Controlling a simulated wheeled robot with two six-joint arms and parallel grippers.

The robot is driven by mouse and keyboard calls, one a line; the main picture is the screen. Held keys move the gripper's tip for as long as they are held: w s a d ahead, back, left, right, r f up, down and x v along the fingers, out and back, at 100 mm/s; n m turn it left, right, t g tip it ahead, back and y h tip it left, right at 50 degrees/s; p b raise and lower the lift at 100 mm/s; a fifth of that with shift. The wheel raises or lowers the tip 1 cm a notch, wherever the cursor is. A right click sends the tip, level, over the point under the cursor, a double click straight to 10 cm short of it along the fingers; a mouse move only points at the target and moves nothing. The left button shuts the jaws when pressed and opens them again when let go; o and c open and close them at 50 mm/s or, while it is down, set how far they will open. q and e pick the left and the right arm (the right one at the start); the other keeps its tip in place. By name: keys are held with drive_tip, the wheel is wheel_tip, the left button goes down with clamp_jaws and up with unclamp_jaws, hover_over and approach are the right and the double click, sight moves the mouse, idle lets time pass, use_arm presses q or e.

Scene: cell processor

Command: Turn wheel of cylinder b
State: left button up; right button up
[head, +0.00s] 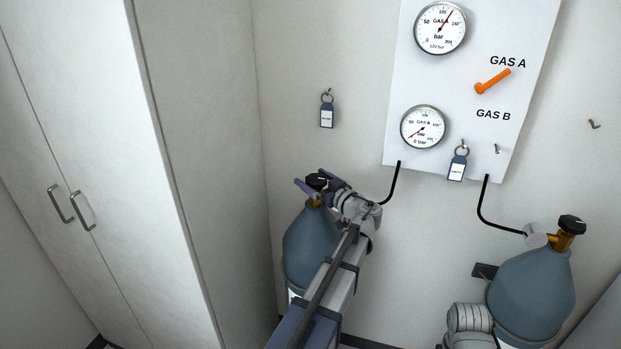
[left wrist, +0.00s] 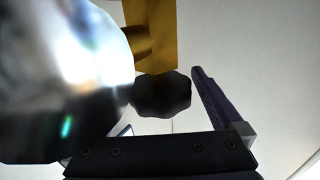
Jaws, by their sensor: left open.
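Two blue-grey gas cylinders stand by the wall, a left one (head: 310,243) and a right one (head: 533,290). I see no letter on either, so I cannot tell which is b. The left cylinder's black wheel (head: 317,181) tops a brass valve and also shows in the left wrist view (left wrist: 162,95). My left gripper (head: 316,187) is open at this wheel, with purple fingers around it; contact is unclear. In the wrist view a shiny rounded part covers the left side, and one finger shows right of the wheel. The right cylinder has a black wheel (head: 572,224). My right gripper is not visible.
A wall panel (head: 545,30) carries a GAS A gauge (head: 440,28), a GAS B gauge (head: 423,127) near 0, and an orange lever (head: 493,81) slanting towards GAS A. Key tags (head: 327,116) (head: 457,167) hang nearby. A tall cabinet (head: 100,150) stands left.

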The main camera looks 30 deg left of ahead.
use_arm(q)
drive_tip(key=shift+w+a, duration=0.25)
drive_tip(key=shift+a, duration=0.45)
drive_tip(key=shift+c, duration=0.2)
drive_tip(key=c, duration=1.2)
drive_tip(key=shift+o, duration=0.2)
